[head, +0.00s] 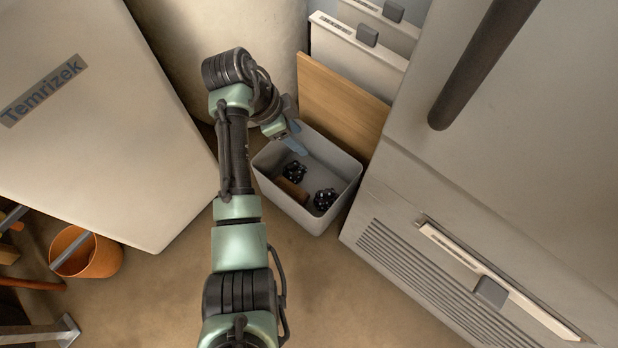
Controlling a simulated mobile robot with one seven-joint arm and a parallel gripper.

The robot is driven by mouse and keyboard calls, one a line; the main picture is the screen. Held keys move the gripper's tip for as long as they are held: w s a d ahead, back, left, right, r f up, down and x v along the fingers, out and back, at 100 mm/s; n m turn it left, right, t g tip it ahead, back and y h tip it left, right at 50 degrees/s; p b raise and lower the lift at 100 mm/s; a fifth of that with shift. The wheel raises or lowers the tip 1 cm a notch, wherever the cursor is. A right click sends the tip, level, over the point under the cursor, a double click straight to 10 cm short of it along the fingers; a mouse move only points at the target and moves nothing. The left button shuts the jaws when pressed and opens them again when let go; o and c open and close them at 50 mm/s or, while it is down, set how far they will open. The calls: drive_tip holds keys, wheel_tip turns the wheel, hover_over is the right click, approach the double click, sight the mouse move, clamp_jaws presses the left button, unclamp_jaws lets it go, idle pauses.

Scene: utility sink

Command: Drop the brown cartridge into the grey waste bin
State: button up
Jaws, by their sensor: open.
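The grey waste bin (338,185) stands on the floor near the middle of the head view. A brown cartridge (291,190) lies inside it, on the bottom near the left wall. My gripper (299,147) is over the far left part of the bin, above the cartridge and apart from it. The gripper is open, and I see nothing held in it. Its fingers are small in this view and partly overlap each other.
Two black knobbly objects (325,199) also lie in the bin. A wooden board (340,108) and white panels (358,52) stand behind it. A large pale cabinet (480,190) is close on the right. An orange pot (92,258) is at the lower left. The floor in front is clear.

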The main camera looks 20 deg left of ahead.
drive_tip(key=p+v, duration=0.1)
drive_tip(key=v, duration=0.3)
drive_tip(key=shift+p, duration=0.3)
